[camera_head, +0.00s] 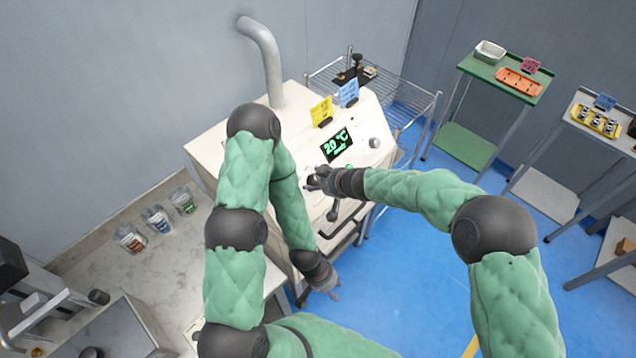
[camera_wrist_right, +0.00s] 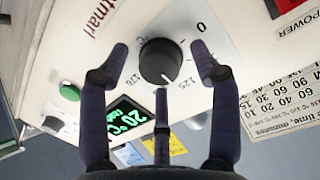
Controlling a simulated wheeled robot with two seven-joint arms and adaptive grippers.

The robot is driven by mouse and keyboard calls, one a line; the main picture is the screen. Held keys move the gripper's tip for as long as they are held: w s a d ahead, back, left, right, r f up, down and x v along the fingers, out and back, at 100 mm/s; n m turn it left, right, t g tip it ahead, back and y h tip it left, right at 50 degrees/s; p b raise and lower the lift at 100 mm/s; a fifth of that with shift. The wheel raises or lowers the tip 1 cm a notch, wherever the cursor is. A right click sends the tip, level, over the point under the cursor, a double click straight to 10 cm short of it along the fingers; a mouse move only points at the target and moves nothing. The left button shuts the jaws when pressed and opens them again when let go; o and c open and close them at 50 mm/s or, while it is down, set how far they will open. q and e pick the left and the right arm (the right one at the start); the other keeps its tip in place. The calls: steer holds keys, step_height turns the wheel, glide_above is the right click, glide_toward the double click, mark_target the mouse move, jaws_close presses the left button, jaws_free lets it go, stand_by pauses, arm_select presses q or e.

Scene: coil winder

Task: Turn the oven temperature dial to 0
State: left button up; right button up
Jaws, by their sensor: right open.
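The black temperature dial (camera_wrist_right: 158,60) is on the oven's pale front panel, in the middle of the right wrist view. Its white pointer line points down in the picture, between the 125 and 170 marks; the 0 mark is to the upper right. My right gripper (camera_wrist_right: 160,72) is open, with its three fingers spread around the dial. I cannot tell whether any finger touches it. In the head view my right gripper (camera_head: 313,183) is at the panel of the oven (camera_head: 215,145) and hides the dial. My left gripper (camera_head: 334,291) hangs low beside the oven, too small to read.
The oven display (camera_head: 337,146) reads 20 °C. A bench with several jars (camera_head: 157,218) is at the left.

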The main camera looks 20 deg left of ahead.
steer(key=shift+w+a+f, duration=0.1)
steer(key=shift+a+f, duration=0.05)
steer(key=shift+f, duration=0.05)
steer(key=c, duration=1.1)
